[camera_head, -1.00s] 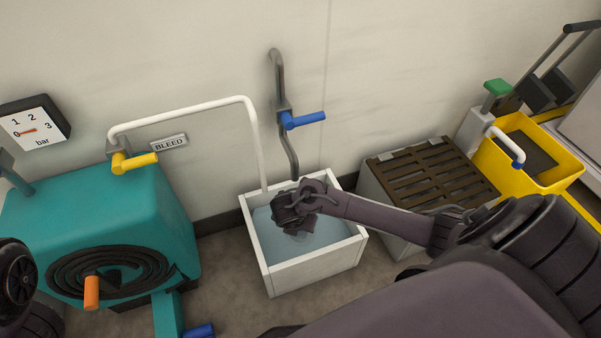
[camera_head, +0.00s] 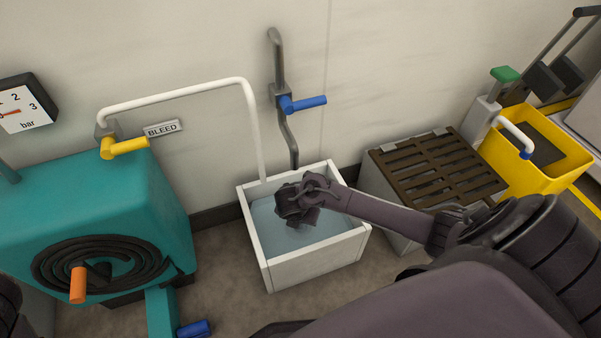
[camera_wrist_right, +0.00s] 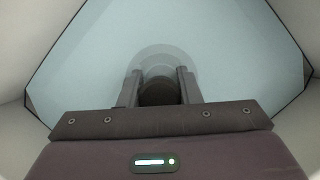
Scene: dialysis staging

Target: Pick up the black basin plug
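The black basin plug (camera_wrist_right: 158,92) shows in the right wrist view as a dark round shape under pale blue water, partly hidden by the gripper's body. It lies between the two fingertips of my right gripper (camera_wrist_right: 158,86). The fingers stand apart on either side of it; I cannot tell whether they touch it. In the head view my right gripper (camera_head: 300,222) reaches down into the white basin (camera_head: 310,268), with its tips at the water, and hides the plug there. My left gripper is not in view.
A white pipe (camera_head: 180,95) and a wall pipe with a blue lever (camera_head: 305,104) come down at the basin's back. A teal machine (camera_head: 90,210) stands left. A box with a brown slatted top (camera_head: 435,170) and a yellow bucket (camera_head: 565,160) stand right.

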